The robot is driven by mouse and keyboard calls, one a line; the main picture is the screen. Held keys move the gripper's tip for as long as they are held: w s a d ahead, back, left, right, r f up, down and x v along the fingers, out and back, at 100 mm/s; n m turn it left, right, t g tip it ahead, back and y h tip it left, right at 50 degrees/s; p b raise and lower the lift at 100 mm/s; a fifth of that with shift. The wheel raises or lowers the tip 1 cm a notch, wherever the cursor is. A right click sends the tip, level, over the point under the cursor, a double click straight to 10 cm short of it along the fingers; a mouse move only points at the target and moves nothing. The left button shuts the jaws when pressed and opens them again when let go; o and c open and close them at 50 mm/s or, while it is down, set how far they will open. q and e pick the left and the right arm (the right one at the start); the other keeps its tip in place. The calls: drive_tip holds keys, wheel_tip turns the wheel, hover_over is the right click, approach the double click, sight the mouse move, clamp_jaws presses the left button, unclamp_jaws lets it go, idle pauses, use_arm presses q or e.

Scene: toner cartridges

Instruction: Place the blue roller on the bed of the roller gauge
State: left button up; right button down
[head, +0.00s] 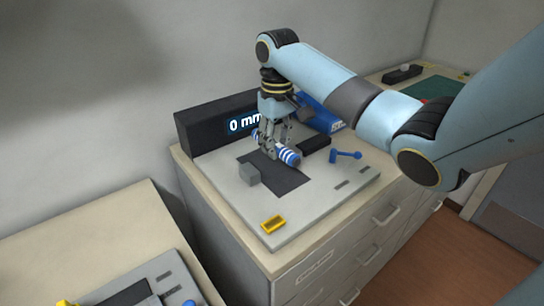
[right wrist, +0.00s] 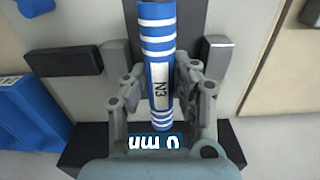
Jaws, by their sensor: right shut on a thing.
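The blue roller (head: 288,156), with white stripes, is between the fingers of my right gripper (head: 275,143), over the dark bed (head: 283,182) of the roller gauge (head: 320,190). In the right wrist view the roller (right wrist: 160,75) shows an N3 label and runs lengthwise between the two fingers of my right gripper (right wrist: 163,98), which is shut on it. I cannot tell whether the roller touches the bed. The gauge's black display (head: 215,128) reads 0 mm. My left gripper is not in view.
A grey block (head: 249,174) stands beside the bed on the left. A blue lever (head: 346,155) lies right of it, and a yellow piece (head: 273,224) is at the front. A blue box (head: 325,113) stands behind. The plate's front is mostly clear.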

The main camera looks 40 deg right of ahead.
sight(273, 170)
drive_tip(key=shift+a+f, duration=0.5)
wheel_tip(273, 170, down, 3)
drive_tip(key=shift+r, duration=0.2)
drive_tip(key=shift+w+f, duration=0.1)
drive_tip(key=shift+f, duration=0.3)
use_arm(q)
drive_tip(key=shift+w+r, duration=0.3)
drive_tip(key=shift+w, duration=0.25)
use_arm(e)
drive_tip(key=shift+f, duration=0.15)
drive_tip(key=c, duration=1)
unclamp_jaws()
drive_tip(key=shift+f, duration=0.1)
drive_tip(key=shift+c, duration=0.2)
wheel_tip(273, 170, up, 12)
drive_tip(key=shift+r, duration=0.2)
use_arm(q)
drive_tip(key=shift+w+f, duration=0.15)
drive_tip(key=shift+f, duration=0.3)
